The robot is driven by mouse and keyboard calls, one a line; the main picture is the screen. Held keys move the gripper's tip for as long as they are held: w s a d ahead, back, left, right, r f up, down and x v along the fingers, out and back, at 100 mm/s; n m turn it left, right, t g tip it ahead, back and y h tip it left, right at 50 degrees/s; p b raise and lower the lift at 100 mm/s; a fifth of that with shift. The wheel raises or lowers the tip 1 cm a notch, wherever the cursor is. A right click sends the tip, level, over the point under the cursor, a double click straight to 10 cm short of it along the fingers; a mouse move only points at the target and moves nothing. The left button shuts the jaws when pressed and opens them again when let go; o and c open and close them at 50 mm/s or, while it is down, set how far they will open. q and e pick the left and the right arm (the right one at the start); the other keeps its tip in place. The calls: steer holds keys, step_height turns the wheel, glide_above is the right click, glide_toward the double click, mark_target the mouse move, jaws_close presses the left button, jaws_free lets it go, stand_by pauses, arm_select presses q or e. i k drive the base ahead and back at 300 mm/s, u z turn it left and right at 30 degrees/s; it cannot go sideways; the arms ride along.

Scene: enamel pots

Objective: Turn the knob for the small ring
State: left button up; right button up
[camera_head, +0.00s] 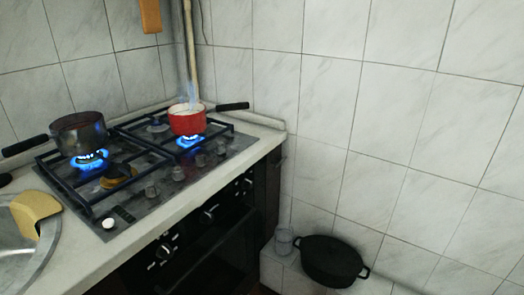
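The gas hob (140,212) has a row of knobs along its front right side: one knob (152,191), a second knob (178,173), a third knob (200,160) and a fourth knob (221,149). A dark pot (78,134) stands over a lit ring with a blue flame (90,160) at the left. A red pot (187,121) stands over another lit ring (190,142) at the right. An unlit burner (118,172) is at the front and another (157,125) at the back. I cannot tell which knob serves which ring. Neither gripper is in view.
The dark pot's handle points left; the red pot's black handle (232,106) points right over the counter. A sink (18,262) with a tan sponge-like piece (36,208) is at the left. A black oven (215,255) is below. A black pan (332,260) and glass (284,240) stand low right.

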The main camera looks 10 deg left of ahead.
mark_target(200, 162)
steer(key=z, duration=0.9)
steer(key=i, duration=1.35)
steer(key=u, duration=0.8)
